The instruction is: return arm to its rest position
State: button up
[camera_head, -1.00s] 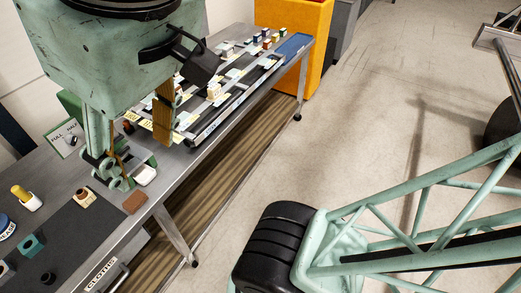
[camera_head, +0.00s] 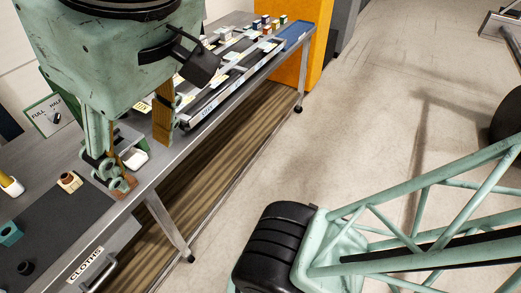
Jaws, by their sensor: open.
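My gripper (camera_head: 138,140) hangs from a large pale green housing (camera_head: 95,50) in the upper left of the head view. Its two fingers are spread wide, with wood-coloured pads, and I see nothing held between them. The fingers show in front of the long grey workbench (camera_head: 170,180). The housing hides part of the bench and the wall behind.
An orange cabinet (camera_head: 300,65) stands at the far end. Open concrete floor (camera_head: 370,110) lies right of the bench.

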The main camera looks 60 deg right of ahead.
jog(key=shift+s+f+b, duration=0.1)
jog(key=shift+f+b, duration=2.1)
jog(key=shift+f, duration=0.5)
jog(key=shift+c, duration=0.3)
